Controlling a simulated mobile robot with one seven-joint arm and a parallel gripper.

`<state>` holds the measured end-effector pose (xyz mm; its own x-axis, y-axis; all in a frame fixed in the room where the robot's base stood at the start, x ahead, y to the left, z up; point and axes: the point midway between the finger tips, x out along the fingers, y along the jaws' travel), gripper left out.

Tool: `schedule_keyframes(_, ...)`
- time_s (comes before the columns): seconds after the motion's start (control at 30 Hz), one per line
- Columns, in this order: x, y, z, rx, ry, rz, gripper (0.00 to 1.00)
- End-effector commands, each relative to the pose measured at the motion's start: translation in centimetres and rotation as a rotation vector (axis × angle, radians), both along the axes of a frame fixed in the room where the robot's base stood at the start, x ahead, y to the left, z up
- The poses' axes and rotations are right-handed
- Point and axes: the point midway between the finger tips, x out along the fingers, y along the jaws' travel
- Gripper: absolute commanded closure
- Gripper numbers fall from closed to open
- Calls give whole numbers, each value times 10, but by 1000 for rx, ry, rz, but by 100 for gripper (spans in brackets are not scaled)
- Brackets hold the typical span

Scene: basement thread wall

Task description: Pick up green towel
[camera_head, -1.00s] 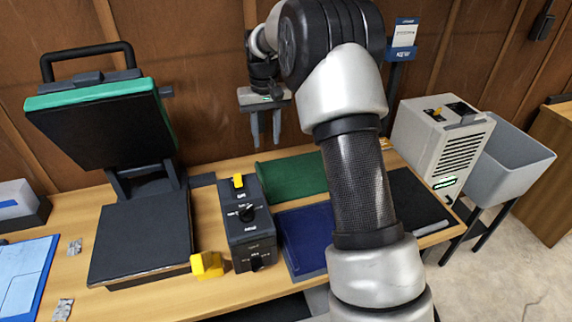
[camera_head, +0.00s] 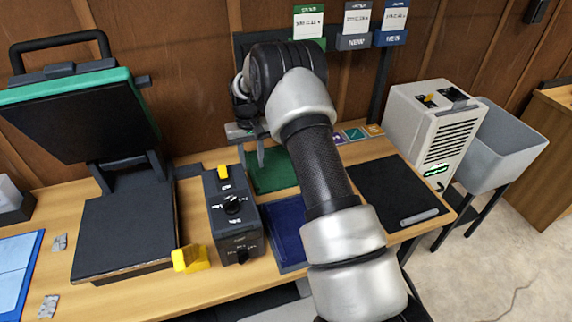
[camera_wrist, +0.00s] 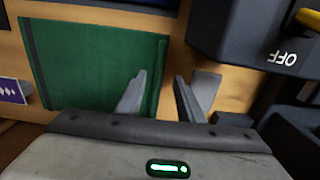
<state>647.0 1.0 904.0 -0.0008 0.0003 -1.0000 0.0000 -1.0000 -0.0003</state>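The green towel (camera_head: 272,174) lies flat on the wooden table, partly hidden behind my arm and gripper in the head view. In the wrist view the green towel (camera_wrist: 85,65) fills the left side, with its folded right edge near the middle. My gripper (camera_head: 252,150) is over the towel's left side in the head view. In the wrist view my gripper (camera_wrist: 162,80) is open and empty, its fingers apart on either side of that edge. I cannot tell how high the fingertips are above the table.
A black control box (camera_head: 236,220) with a yellow switch stands close left of the towel. A blue towel (camera_head: 287,232) lies in front and a black mat (camera_head: 388,193) lies right. A heat press (camera_head: 125,235) is further left. A grey-white machine (camera_head: 432,130) stands at right.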

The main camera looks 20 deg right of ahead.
Motion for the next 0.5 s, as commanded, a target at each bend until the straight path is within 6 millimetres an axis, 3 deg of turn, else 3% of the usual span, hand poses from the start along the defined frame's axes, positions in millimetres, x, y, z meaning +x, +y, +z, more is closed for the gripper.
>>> schedule_keyframes(0.17, 0, 0, -11, 0, 1, 0, 66)
schedule_keyframes(0.5, 2, -1, -54, 0, 0, 1, 66)
